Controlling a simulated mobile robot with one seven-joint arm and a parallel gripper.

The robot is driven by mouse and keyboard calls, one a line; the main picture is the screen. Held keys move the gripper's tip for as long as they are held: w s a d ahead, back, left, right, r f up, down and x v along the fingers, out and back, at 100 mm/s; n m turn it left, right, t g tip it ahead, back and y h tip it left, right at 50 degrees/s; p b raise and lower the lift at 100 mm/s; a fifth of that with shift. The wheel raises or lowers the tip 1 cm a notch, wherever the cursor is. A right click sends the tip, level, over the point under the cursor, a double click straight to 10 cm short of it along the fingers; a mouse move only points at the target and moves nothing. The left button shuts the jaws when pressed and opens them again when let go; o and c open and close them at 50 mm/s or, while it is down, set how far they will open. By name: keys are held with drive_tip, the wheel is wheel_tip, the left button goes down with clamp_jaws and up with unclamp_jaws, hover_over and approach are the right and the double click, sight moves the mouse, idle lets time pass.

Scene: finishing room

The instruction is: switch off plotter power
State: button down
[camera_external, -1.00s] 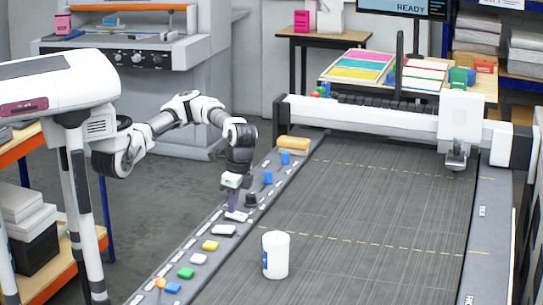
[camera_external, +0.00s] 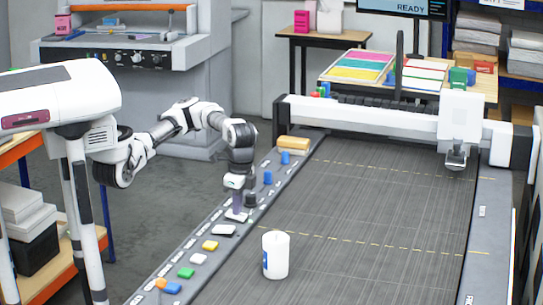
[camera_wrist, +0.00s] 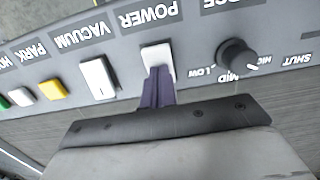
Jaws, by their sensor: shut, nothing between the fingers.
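The plotter's control strip (camera_external: 208,247) runs along the left edge of its dark bed. The white power switch (camera_wrist: 157,57) sits beside the label POWER, which reads upside down in the wrist view. It also shows in the external view (camera_external: 236,216). My gripper (camera_wrist: 157,78) is shut and empty, its purple fingertips at the near edge of the power switch and covering part of it. In the external view my gripper (camera_external: 237,207) points down over the same switch. They appear to touch, but I cannot tell whether the switch is pressed.
A white vacuum switch (camera_wrist: 98,78) and a yellow park button (camera_wrist: 51,90) lie left of the power switch. A black knob (camera_wrist: 236,54) marked LOW and MID stands to its right. A white cylinder (camera_external: 275,256) stands on the bed. The plotter gantry (camera_external: 370,117) is at the far end.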

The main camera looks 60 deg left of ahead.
sight(245, 217)
drive_tip(key=shift+r, duration=0.1)
wheel_tip(245, 217, up, 14)
drive_tip(key=w+d, duration=0.1)
drive_tip(key=shift+w+d, duration=0.25)
idle(0.5)
drive_tip(key=m+b, duration=0.1)
drive_tip(key=m, duration=1.1)
drive_tip(key=m+g+y+b, duration=0.1)
drive_tip(key=m, duration=1.1)
drive_tip(key=w+m+g+y+b, duration=0.1)
drive_tip(key=m, duration=1.1)
drive_tip(key=shift+d+f, duration=0.2)
drive_tip(key=shift+d, duration=0.1)
